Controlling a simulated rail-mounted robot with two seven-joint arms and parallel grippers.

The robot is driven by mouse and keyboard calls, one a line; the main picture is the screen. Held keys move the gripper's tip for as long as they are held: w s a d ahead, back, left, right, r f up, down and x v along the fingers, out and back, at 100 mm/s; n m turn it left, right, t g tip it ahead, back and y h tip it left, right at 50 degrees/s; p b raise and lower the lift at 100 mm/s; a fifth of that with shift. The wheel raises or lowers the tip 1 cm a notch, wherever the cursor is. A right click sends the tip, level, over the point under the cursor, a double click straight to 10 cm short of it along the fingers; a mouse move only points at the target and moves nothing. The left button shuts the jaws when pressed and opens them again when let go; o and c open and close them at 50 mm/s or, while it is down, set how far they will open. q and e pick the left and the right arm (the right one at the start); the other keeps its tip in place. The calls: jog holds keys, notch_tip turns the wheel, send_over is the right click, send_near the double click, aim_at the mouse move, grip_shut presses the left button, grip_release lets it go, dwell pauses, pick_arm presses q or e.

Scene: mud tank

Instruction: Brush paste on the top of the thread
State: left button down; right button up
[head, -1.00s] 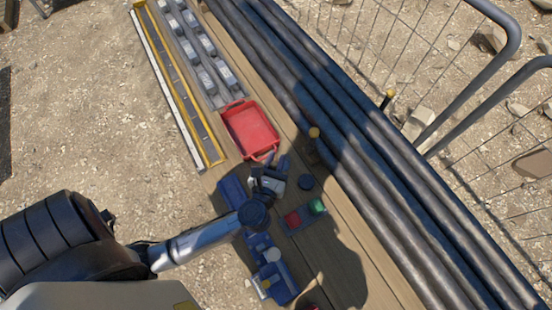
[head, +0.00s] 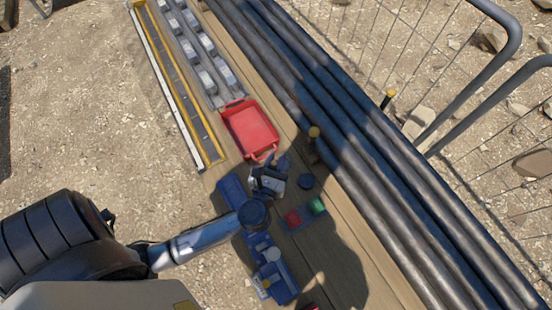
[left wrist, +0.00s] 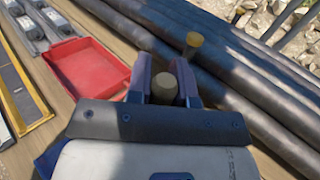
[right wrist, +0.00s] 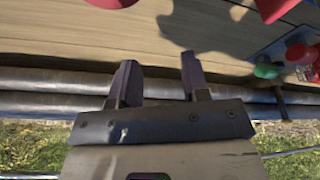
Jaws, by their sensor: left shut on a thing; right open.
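My left gripper (head: 268,180) is over the plank, just below the red tray in the head view. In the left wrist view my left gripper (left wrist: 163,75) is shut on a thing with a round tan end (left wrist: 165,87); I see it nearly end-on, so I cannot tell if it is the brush. Several long dark pipes (head: 340,125) lie beside the plank; I cannot make out a thread or any paste on them. My right gripper (right wrist: 156,68) is open and empty above the plank in the right wrist view, and is not seen in the head view.
The red tray (head: 252,132) lies on the plank (head: 345,225). A yellow-topped post (head: 314,133) stands beside the pipes. A wire fence (head: 430,70) stands behind the pipes.

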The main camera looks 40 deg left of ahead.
jog(key=shift+a+f+b, duration=0.15)
jog(key=shift+f+b, duration=0.15)
dwell(1.3)
notch_tip(320, 180, up, 7)
jog(key=p, duration=0.6)
jog(key=shift+f+p, duration=0.15)
jog(key=shift+p, duration=0.2)
dwell(0.6)
